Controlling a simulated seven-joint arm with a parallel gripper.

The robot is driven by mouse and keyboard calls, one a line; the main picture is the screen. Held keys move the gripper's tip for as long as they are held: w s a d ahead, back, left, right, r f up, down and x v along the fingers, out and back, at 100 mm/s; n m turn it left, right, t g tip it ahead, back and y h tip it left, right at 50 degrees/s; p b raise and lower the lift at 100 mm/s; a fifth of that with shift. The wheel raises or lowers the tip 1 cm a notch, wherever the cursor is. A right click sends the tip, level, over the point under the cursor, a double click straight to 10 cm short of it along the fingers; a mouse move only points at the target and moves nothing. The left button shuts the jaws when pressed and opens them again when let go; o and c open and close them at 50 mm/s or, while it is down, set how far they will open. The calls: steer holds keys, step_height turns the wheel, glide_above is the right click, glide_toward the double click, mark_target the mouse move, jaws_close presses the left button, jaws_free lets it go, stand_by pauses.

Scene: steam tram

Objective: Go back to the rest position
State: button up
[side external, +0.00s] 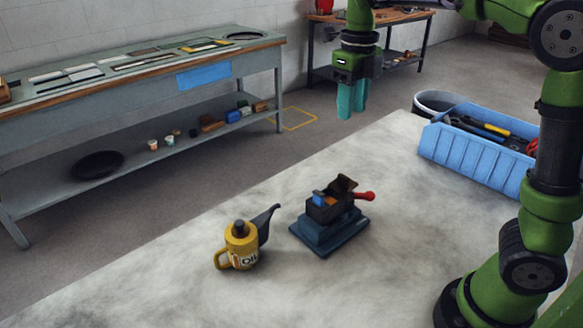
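My gripper (353,112) hangs in the air at the top middle of the side external view, with its teal fingers pointing down. The fingers look apart, and nothing shows between them. A yellow oil can (241,247) with a dark spout stands upright on the pale work table (400,235). To its right on the table is a dark blue vise-like device (330,228) with a red-knobbed handle (364,196). A small blue piece and an orange-brown piece show in its top. My gripper is well above and behind both, touching neither.
A blue bin (470,152) of tools stands at the table's right, beside a dark round bucket (436,101). A grey workbench (130,95) with a lower shelf stands at the left. Another bench (398,17) is at the back. The table's front left is clear.

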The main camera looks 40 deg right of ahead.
steer(key=s+a+f+n+t, duration=0.1)
steer(key=s+n, duration=0.3)
steer(key=n, duration=0.6)
steer(key=s+a+f+n+t+y, duration=0.1)
steer(key=s+n, duration=0.4)
steer(key=n, duration=0.6)
steer(key=s+a+f+n+t+y, duration=0.1)
steer(key=s+a+n+t, duration=0.3)
steer(key=n, duration=0.6)
steer(key=shift+s+a+f+n+t, duration=0.25)
steer(key=shift+s+f+n+t, duration=0.15)
steer(key=shift+s+f+t, duration=0.3)
